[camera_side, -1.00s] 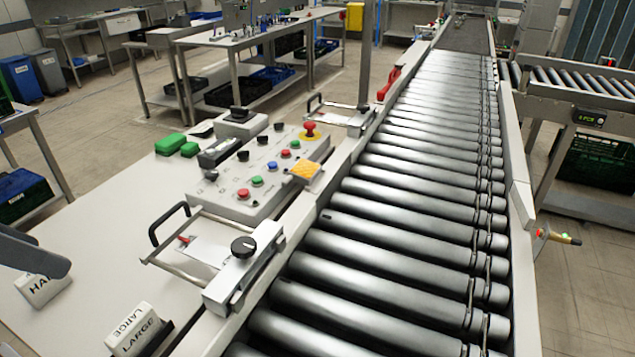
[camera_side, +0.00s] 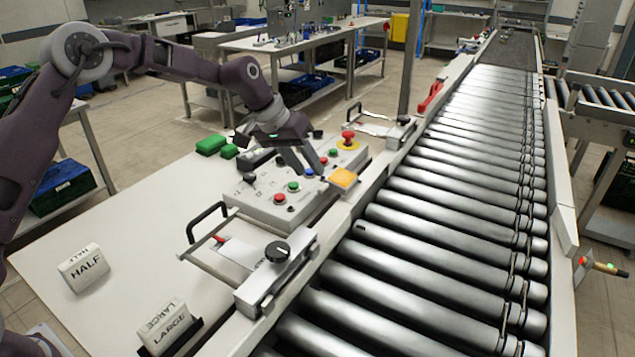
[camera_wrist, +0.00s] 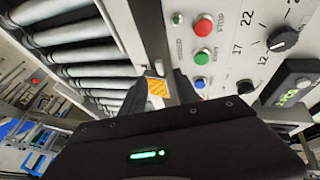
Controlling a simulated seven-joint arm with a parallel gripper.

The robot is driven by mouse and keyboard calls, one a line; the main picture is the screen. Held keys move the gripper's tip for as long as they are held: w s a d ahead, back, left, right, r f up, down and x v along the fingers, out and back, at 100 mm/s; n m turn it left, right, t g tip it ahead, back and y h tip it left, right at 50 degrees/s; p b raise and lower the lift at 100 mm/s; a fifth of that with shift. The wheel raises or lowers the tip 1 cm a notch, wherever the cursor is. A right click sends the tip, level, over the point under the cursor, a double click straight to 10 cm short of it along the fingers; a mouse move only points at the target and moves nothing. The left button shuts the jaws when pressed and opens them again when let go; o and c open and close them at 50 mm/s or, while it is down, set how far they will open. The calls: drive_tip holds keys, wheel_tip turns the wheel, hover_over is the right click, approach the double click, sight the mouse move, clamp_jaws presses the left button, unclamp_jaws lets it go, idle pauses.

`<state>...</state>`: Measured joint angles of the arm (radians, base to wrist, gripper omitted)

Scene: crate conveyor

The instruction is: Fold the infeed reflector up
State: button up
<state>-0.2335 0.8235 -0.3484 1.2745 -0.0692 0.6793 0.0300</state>
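The infeed reflector is a small orange hatched square plate (camera_side: 343,178) at the conveyor-side corner of the control panel, beside the near rail. It lies low and looks slightly tilted; its hinge is not clear. In the wrist view the reflector (camera_wrist: 157,88) shows between my two dark fingertips, beyond them. My gripper (camera_side: 301,160) is over the control panel, to the left of the reflector in the side view. Its fingers (camera_wrist: 160,92) are apart with nothing between them, and I see no contact with the reflector.
The control panel (camera_side: 262,196) carries several coloured buttons, knobs and a red mushroom button (camera_side: 348,138) close to my fingers. A clamp with a black knob (camera_side: 277,251) stands nearer on the rail. The roller conveyor (camera_side: 440,215) is empty. Green blocks (camera_side: 211,145) lie behind the panel.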

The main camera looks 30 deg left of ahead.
sight(321, 188)
drive_tip(key=x, duration=0.6)
drive_tip(key=shift+s, duration=0.1)
drive_tip(key=shift+r, duration=0.1)
clamp_jaws()
